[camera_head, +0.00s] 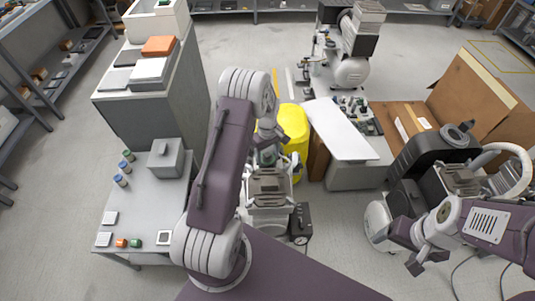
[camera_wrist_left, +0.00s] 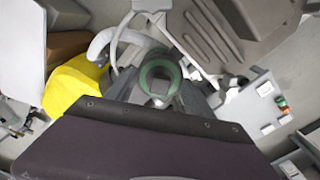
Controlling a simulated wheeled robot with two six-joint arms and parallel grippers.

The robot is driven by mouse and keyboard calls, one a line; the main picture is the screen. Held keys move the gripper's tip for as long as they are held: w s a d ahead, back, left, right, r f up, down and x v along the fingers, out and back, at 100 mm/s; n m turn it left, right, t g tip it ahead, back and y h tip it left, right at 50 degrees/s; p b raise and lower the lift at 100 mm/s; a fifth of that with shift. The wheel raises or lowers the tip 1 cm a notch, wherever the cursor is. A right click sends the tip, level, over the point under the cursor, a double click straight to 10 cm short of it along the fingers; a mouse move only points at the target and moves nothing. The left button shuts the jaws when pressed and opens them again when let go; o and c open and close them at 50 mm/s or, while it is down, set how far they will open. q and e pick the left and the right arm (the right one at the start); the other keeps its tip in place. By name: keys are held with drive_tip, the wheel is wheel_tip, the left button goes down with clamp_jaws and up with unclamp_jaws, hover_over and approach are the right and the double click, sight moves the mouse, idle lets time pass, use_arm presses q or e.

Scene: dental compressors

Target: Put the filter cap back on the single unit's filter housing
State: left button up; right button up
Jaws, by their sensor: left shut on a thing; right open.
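My left gripper (camera_wrist_left: 160,98) is shut on a round dark cap with a green rim (camera_wrist_left: 160,72), seen end-on in the left wrist view. In the head view, my purple left arm partly hides this gripper (camera_head: 268,158). The single unit (camera_head: 268,187) stands on the floor below it, with a grey-brown ribbed top that also shows in the left wrist view (camera_wrist_left: 225,35). The filter housing cannot be made out clearly; the cap and gripper may cover it. Whether the cap touches it, I cannot tell. My right gripper (camera_head: 415,264) is open and empty at the lower right.
A yellow bin (camera_head: 295,130) stands just behind the single unit. A grey side table (camera_head: 150,205) with small bottles and parts is at left. A white-topped cart (camera_head: 340,135), a cardboard box (camera_head: 480,90) and a black compressor (camera_head: 430,150) stand at right.

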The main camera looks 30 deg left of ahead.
idle(0.5)
use_arm(q)
drive_tip(key=o, duration=1.5)
drive_tip(key=shift+o, duration=0.2)
drive_tip(key=shift+o, duration=1.4)
wheel_tip(320, 180, up, 7)
drive_tip(key=p, duration=0.6)
